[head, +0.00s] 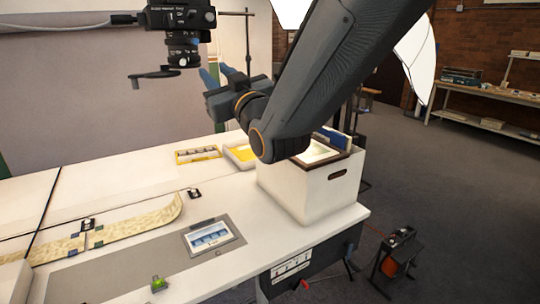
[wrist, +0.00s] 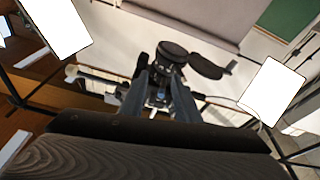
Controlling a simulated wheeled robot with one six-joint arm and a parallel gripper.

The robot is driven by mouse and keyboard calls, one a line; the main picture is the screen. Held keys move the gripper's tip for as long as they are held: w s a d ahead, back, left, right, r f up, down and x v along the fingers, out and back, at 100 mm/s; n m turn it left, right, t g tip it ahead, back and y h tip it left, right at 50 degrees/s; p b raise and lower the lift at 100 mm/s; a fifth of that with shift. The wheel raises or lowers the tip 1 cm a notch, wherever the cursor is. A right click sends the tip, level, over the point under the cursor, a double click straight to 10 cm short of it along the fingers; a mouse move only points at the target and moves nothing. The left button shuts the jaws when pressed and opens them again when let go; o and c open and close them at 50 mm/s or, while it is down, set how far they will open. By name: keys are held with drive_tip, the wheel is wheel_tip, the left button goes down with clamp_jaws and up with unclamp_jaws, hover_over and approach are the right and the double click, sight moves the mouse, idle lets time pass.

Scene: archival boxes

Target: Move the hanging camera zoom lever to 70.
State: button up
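The hanging camera (head: 182,18) is a black body with a downward lens at the top left of the head view. Its zoom lever (head: 155,74) is a flat dark arm sticking out left from the lens, with a small knob hanging at its end. In the wrist view the camera's lens (wrist: 172,50) is ahead, and the lever (wrist: 207,67) points right and down. My gripper (head: 214,68) is raised to the right of the lens, apart from the lever. Its two fingers (wrist: 160,78) are spread with nothing held between them. Scale numbers are too small to read.
A white box (head: 305,190) stands on the table's right end, beneath my arm. Yellow trays (head: 198,154), a beige strip (head: 140,220) and a grey mat with a framed card (head: 212,237) lie below. A thin stand (head: 248,45) rises behind my gripper.

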drive_tip(key=w+d+f+m+g+h+b, duration=0.1)
drive_tip(key=d+f+g+h, duration=0.1)
drive_tip(key=d+f, duration=0.4)
drive_tip(key=w+d+f+m+g+h+b, duration=0.2)
drive_tip(key=d+f+h, duration=0.2)
drive_tip(key=f, duration=1)
drive_tip(key=shift+d+g+b, duration=0.3)
drive_tip(key=shift+d+g, duration=0.1)
drive_tip(key=shift+d, duration=0.5)
drive_tip(key=shift+f, duration=0.1)
